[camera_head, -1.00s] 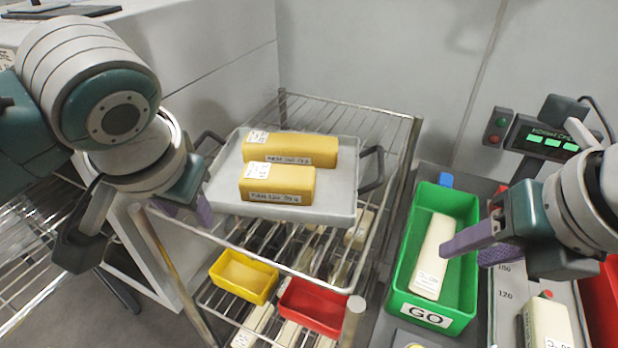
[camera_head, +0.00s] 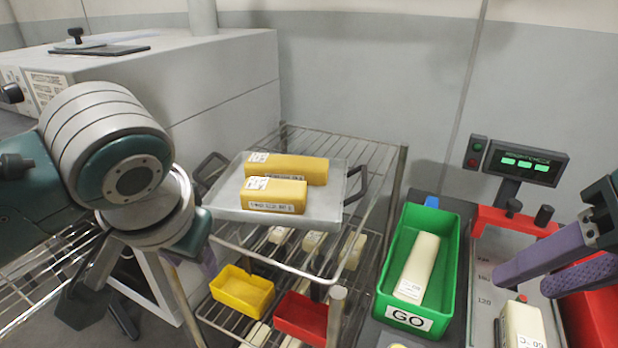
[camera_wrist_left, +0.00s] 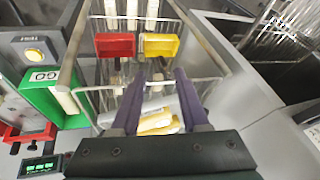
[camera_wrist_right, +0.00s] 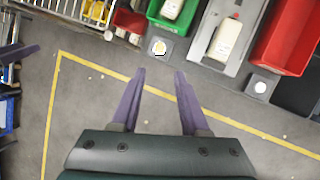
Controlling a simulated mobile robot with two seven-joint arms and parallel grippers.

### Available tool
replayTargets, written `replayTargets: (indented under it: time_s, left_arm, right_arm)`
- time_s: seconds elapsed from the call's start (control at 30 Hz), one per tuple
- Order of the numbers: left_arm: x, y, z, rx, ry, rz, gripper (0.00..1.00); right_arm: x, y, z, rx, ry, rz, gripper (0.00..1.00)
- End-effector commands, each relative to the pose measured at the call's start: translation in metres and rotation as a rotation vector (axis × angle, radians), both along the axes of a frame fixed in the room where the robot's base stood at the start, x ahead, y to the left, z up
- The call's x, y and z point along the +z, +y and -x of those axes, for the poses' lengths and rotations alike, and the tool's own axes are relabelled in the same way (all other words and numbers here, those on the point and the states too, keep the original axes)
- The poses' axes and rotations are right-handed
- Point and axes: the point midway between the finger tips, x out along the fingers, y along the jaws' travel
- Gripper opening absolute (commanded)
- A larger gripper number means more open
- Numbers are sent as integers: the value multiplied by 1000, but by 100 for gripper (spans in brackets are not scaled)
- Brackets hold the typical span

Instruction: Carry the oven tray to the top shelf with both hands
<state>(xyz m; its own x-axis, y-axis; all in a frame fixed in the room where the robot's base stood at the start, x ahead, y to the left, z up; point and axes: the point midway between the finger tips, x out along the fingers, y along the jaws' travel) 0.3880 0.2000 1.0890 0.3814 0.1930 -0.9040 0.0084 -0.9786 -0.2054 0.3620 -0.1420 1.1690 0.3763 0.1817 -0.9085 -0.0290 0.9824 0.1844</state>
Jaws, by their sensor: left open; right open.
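The grey oven tray (camera_head: 325,207) lies on the top wire shelf of a rack, with a dark handle at its left and another at its right end. Two yellow labelled blocks, a rear one (camera_head: 300,170) and a front one (camera_head: 273,194), lie on it. My left gripper (camera_head: 207,262) is open, at the tray's left side and apart from its left handle. The blocks partly show beyond its fingers in the left wrist view (camera_wrist_left: 158,122). My right gripper (camera_head: 520,280) is open and empty, well right of the tray, over the weighing station. The right wrist view shows its fingers (camera_wrist_right: 160,74) above the floor.
A green GO crate (camera_head: 452,290) with a pale block stands right of the rack. Beyond it are a scale display (camera_head: 525,163) and a red bin (camera_head: 590,310). Yellow (camera_head: 242,290) and red (camera_head: 300,316) boxes sit on a lower shelf.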

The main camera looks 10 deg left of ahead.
Motion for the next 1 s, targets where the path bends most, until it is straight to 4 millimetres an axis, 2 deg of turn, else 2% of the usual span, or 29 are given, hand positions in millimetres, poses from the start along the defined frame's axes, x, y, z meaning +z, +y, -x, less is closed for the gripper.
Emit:
replayTargets:
  time_s: [0.1, 0.2, 0.63, 0.73, 0.83, 0.9, 1.0]
  left_arm:
    - [0, 0, 0, 0, 0, 0, 45]
    - [0, 0, 0, 0, 0, 0, 45]
    - [-1, -2, 3, -4, 4, 4, 45]
    - [-6, -9, 13, -27, 15, 25, 45]
    - [-12, -22, 33, -64, 31, 61, 45]
    - [-16, -30, 51, -92, 43, 91, 45]
    - [-18, -39, 77, -126, 57, 132, 45]
  right_arm:
    - [18, -3, 5, -1, -3, -1, 45]
    - [26, -4, 8, 0, -1, 0, 45]
    - [28, -1, 11, -10, 5, -12, 45]
    - [22, 16, 19, -65, 22, -73, 45]
    - [14, 46, 32, -198, 63, -202, 45]
    - [11, 67, 42, -346, 106, -326, 45]
    - [9, 88, 54, -618, 188, -513, 45]
